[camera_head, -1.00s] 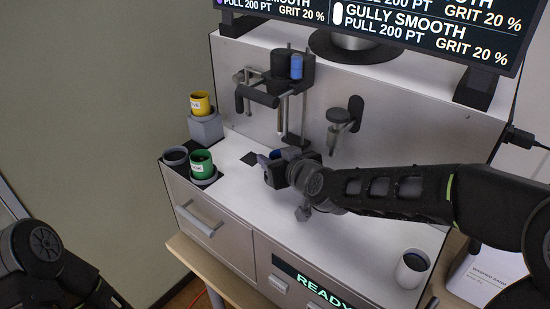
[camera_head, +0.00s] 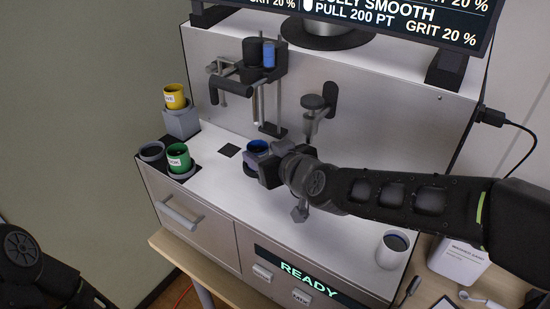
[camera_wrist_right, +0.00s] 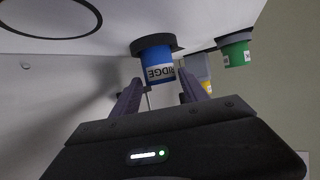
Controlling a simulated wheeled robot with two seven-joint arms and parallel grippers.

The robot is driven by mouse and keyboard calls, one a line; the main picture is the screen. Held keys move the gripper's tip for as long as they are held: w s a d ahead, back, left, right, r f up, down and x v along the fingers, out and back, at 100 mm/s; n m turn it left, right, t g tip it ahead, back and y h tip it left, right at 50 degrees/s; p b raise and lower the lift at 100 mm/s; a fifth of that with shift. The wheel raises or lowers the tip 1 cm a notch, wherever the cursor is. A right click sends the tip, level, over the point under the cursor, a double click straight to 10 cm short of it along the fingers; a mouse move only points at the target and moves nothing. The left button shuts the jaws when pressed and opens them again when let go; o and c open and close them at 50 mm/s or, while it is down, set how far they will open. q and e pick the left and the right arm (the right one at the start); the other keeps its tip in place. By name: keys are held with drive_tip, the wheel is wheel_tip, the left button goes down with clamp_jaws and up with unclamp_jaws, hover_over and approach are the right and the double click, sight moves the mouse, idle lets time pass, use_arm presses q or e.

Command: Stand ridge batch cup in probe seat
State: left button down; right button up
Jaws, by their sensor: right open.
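In the right wrist view the cup (camera_wrist_right: 158,57), labelled RIDGE, meets a dark round seat (camera_wrist_right: 158,44); that view looks inverted. My right gripper (camera_head: 264,164) is open, and in its wrist view the two fingers (camera_wrist_right: 160,85) point toward the cup with space around it. Whether a finger touches the cup cannot be told. Part of the seat is hidden behind the gripper in the head view. My left arm shows at the lower left, its gripper out of frame.
A green cup (camera_head: 178,157) and an empty grey holder (camera_head: 152,152) are at the deck's left edge, with a yellow cup (camera_head: 175,96) on a block behind. A probe-like fixture (camera_head: 314,112) and a bracket (camera_head: 259,78) project from the back panel. A white cup (camera_head: 392,250) stands front right.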

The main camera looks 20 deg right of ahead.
drive_tip(key=v, duration=0.5)
drive_tip(key=shift+s+d+r, duration=0.1)
drive_tip(key=shift+s, duration=0.2)
